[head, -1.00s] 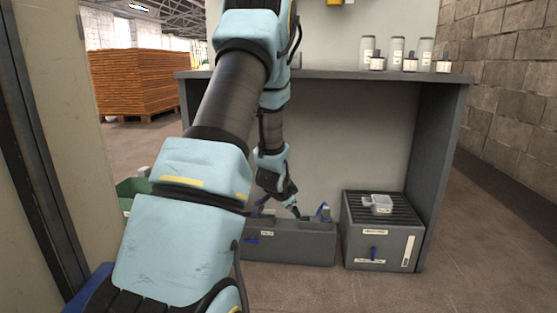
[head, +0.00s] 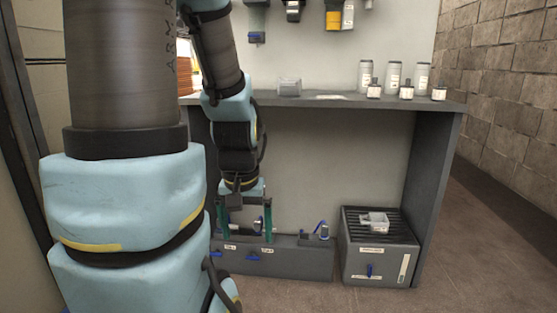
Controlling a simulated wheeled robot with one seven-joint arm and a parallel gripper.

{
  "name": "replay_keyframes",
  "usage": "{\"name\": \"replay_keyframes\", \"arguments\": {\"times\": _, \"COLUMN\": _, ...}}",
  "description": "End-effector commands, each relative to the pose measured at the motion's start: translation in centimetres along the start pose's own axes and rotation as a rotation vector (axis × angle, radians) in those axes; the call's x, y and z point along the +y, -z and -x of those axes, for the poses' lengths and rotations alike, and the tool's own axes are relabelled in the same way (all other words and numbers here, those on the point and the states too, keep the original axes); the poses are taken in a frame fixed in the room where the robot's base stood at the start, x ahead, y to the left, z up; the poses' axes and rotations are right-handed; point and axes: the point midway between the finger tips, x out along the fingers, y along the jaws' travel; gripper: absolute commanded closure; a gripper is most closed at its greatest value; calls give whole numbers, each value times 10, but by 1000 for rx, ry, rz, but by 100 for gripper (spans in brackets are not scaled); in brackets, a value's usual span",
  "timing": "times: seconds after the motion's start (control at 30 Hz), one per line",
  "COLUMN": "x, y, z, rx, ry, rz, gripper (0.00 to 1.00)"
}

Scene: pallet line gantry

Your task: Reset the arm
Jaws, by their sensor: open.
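My light-blue arm fills the left of the head view and hangs down in front of the grey bench. My gripper (head: 246,222) points down at its end, low in front of the bench's open underside. Its two green fingers are open and wide apart. It hangs just above a low dark grey box (head: 290,262) with blue handles. A small round-ended part shows between the fingers; I cannot tell what it is. My arm hides the left part of the bench and floor.
The bench top (head: 340,101) carries several bottles and jars and a clear tray (head: 289,87). Tools hang on the wall above, including a yellow one (head: 333,17). A grey slatted box (head: 380,258) stands right of the low box. Floor at right is clear.

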Motion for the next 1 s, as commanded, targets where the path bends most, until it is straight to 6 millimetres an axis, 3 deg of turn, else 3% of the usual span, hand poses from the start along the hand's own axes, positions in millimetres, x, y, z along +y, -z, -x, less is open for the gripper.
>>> {"name": "replay_keyframes", "arguments": {"times": 0.03, "x": 0, "y": 3, "z": 23, "rx": 0, "ry": 0, "rz": -1, "gripper": 0}}
{"name": "replay_keyframes", "arguments": {"times": 0.8, "x": 1, "y": 36, "z": 256, "rx": 2, "ry": 0, "rz": -3, "gripper": 0}}
{"name": "replay_keyframes", "arguments": {"times": 1.0, "x": 1, "y": 43, "z": 307, "rx": 2, "ry": 0, "rz": -3, "gripper": 0}}
